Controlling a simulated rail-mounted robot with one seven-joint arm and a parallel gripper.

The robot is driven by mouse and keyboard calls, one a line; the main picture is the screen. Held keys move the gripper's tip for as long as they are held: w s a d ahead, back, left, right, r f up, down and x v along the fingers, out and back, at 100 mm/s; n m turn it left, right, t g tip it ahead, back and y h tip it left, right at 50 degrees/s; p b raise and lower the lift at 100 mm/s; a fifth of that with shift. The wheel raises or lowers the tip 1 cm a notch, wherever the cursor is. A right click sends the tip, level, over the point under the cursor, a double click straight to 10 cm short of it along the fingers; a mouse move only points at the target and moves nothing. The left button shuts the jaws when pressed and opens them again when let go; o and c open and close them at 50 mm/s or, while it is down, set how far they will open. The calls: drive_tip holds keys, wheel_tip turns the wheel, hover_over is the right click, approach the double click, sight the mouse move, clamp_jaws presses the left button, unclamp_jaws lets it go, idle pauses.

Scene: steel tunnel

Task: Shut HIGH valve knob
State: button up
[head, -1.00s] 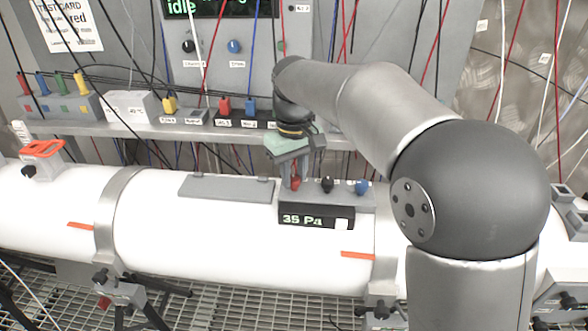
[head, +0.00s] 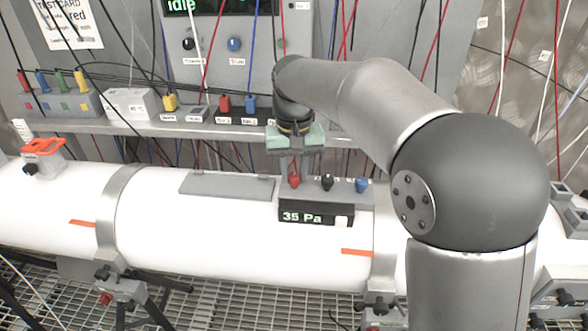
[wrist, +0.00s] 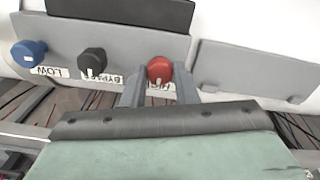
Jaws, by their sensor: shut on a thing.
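The red HIGH valve knob (wrist: 159,70) sits on a grey panel, and its label in the wrist view is upside down and partly covered by a finger. My gripper (wrist: 160,88) is shut on the red knob, with one finger on each side of it. In the head view my gripper (head: 293,172) points down at the red knob (head: 294,181) from above. The black BYPASS knob (wrist: 92,61) and the blue LOW knob (wrist: 29,53) stand in the same row. A display (head: 316,216) below the knobs reads 35 Pa.
The panel is on a white pipe (head: 190,232) with metal clamp bands. A flat grey plate (head: 227,186) lies left of the knobs. Behind is a shelf (head: 130,127) with coloured plugs, and several cables hang down in front of the wall.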

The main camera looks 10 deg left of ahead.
sight(294, 176)
drive_tip(key=o, duration=1)
wheel_tip(294, 176, up, 18)
drive_tip(key=shift+f, duration=0.25)
drive_tip(key=s+d+f+m, duration=0.1)
drive_tip(key=s+d+f, duration=0.4)
drive_tip(key=d, duration=0.5)
drive_tip(key=s+d+f+m, duration=0.2)
drive_tip(key=d+f, duration=0.5)
drive_tip(key=d, duration=0.3)
drive_tip(key=shift+m+t, duration=0.5)
drive_tip(key=shift+m, duration=0.3)
drive_tip(key=s+d+f, duration=0.3)
drive_tip(key=s+f, duration=0.1)
drive_tip(key=s, duration=0.1)
drive_tip(key=s+d+f, duration=0.3)
drive_tip(key=s+f, duration=0.2)
drive_tip(key=s+d+f, duration=0.3)
drive_tip(key=s+f, duration=0.2)
drive_tip(key=shift+b, duration=0.4)
